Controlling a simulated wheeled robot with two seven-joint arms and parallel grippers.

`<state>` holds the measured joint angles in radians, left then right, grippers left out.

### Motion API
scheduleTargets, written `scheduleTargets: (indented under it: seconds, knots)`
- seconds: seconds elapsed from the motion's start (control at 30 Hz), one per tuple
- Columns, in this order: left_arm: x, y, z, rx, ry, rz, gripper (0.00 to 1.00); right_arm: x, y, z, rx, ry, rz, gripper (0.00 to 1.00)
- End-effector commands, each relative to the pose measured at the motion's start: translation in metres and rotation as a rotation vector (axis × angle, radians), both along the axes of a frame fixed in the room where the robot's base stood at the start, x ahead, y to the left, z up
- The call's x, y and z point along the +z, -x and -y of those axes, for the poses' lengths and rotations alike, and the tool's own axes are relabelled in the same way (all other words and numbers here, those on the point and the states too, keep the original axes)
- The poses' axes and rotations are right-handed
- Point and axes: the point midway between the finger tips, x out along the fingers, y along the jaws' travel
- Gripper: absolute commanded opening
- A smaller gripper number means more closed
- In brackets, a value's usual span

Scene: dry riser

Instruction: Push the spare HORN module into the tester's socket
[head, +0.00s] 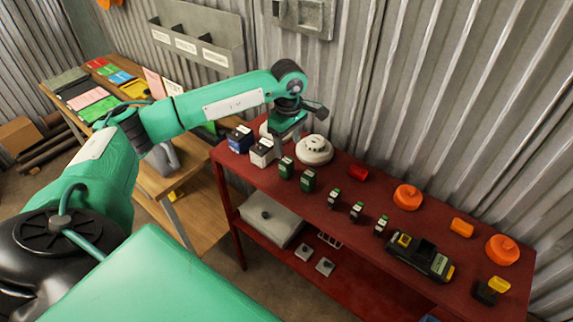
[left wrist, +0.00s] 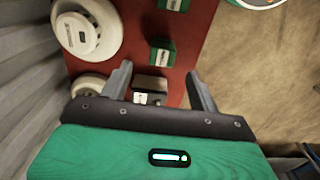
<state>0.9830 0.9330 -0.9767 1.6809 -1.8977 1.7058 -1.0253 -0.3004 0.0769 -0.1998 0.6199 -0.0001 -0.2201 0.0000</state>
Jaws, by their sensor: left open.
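My left gripper (head: 288,135) is open and empty over the back left end of the red bench (head: 345,235); it also shows in the left wrist view (left wrist: 160,74). Between its fingers in that view is a white-and-black block (left wrist: 150,86), below and apart from them. Two green modules (head: 286,168) (head: 308,180) stand just in front of the gripper. A black-and-yellow device (head: 420,258), possibly the tester, lies at the right. My right gripper is not in view.
White round detectors (head: 314,150) stand beside the gripper. A blue-and-white block (head: 240,138) is at the bench's left end. A red cylinder (head: 358,173) and orange domes (head: 407,196) are along the back. The corrugated wall (head: 450,120) rises close behind.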

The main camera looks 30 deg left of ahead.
Motion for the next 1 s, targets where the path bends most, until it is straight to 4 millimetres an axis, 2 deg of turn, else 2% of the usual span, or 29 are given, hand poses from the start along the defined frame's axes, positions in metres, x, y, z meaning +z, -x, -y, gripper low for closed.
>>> scheduleTargets:
  seconds: [0.1,0.27,0.37,0.5,0.7,0.97,1.0]
  knots:
    - [-0.014,0.000,0.000,0.000,0.000,-0.002,0.62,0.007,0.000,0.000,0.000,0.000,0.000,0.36]
    - [-0.022,0.001,0.000,-0.001,0.001,-0.001,0.62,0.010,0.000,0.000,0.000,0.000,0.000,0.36]
    - [-0.029,0.002,-0.001,-0.001,0.001,-0.002,0.62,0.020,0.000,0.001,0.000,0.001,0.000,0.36]
    - [-0.045,0.005,-0.002,0.001,0.001,-0.003,0.62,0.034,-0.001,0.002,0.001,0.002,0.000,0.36]
    - [-0.069,0.004,-0.002,-0.001,0.002,0.000,0.62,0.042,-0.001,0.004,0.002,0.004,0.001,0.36]
    - [-0.072,0.004,-0.002,-0.001,0.002,0.002,0.62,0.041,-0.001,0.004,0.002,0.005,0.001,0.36]
    - [-0.072,0.004,-0.002,-0.001,0.002,0.002,0.54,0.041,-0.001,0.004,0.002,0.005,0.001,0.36]
